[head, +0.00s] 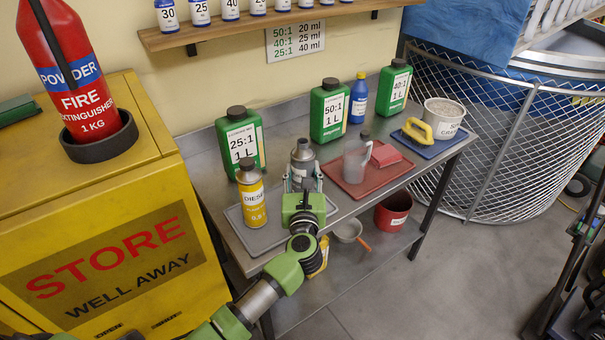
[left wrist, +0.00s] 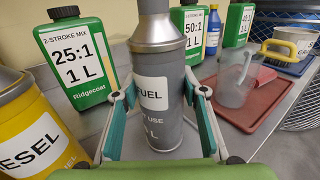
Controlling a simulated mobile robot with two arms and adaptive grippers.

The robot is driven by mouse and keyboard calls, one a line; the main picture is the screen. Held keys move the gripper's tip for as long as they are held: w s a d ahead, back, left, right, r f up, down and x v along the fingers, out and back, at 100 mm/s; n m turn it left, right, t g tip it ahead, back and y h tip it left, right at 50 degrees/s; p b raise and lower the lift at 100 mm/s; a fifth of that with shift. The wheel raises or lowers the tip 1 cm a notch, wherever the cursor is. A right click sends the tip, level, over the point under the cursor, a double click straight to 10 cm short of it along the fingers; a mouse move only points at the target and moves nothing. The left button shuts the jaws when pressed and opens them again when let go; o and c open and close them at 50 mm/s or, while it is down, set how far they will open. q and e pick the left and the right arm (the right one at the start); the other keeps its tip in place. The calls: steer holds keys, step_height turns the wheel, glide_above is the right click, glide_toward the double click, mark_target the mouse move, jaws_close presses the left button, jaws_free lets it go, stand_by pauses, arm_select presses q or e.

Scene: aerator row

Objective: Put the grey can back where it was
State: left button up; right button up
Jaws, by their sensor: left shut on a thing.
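The grey can (head: 302,157), a metal bottle with a conical top and a white "FUEL" label, is upright in my left gripper (head: 303,184). In the left wrist view the same can (left wrist: 158,112) sits between the two green-backed fingers, which close on it from both sides. It is over the right part of the grey tray (head: 262,237), beside the yellow diesel can (head: 251,197). I cannot tell whether its base touches the tray. My right gripper is not in view.
Green jugs marked 25:1 (head: 240,142), 50:1 (head: 328,112) and 40:1 (head: 395,88) stand along the back of the bench. A red tray (head: 352,186) with a clear measuring jug (head: 356,162) is to the right. A yellow cabinet (head: 110,225) flanks the left.

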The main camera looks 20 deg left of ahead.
arm_select(q)
steer(key=shift+f, duration=0.25)
steer(key=shift+f, duration=0.2)
steer(key=o, duration=1.2)
steer(key=shift+r, duration=0.1)
